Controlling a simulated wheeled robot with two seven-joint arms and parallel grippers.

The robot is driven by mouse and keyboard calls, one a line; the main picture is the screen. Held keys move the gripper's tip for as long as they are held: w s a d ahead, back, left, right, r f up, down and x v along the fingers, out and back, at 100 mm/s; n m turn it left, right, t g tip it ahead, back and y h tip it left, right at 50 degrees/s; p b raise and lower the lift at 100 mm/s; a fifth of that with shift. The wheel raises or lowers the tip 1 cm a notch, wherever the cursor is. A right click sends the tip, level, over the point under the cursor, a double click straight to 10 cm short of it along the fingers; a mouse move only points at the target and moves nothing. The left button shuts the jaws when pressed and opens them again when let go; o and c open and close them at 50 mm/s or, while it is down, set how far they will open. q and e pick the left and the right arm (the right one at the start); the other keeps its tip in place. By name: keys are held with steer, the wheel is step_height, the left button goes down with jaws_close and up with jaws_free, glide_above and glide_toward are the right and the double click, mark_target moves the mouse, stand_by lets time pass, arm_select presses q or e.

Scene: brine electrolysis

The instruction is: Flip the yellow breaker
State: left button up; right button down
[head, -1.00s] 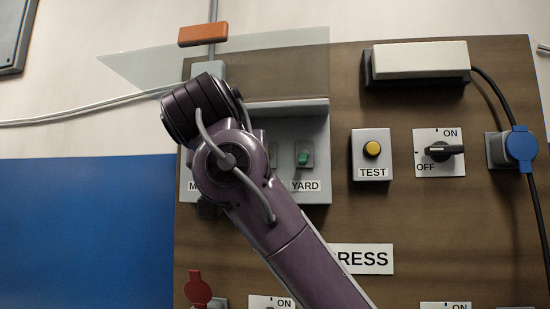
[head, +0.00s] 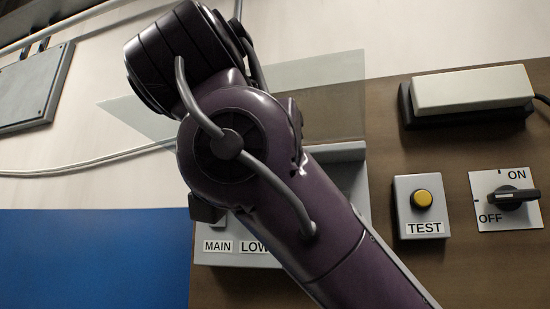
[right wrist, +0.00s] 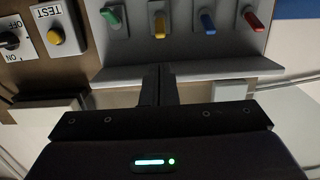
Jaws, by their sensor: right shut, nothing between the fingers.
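The yellow breaker (right wrist: 160,25) is a small lever in a row with a green breaker (right wrist: 111,17), a blue one (right wrist: 207,23) and a red one (right wrist: 252,18), in the right wrist view. That view shows the panel upside down. My right gripper (right wrist: 158,72) is shut and empty, its fingertips just short of the yellow breaker in the picture, with a visible gap. In the head view my right arm hides the levers and its own fingers. The grey breaker box (head: 348,180) shows partly, with MAIN and LOW labels. My left gripper is not in view.
A clear raised cover (head: 340,90) stands above the breaker box. Right of the box are a TEST button (head: 422,199), an ON/OFF rotary switch (head: 512,198) and a white block-shaped device (head: 472,88).

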steer(key=r+p+x, duration=0.1)
steer(key=p+x, duration=0.5)
steer(key=x, duration=0.3)
steer(key=shift+f, duration=0.5)
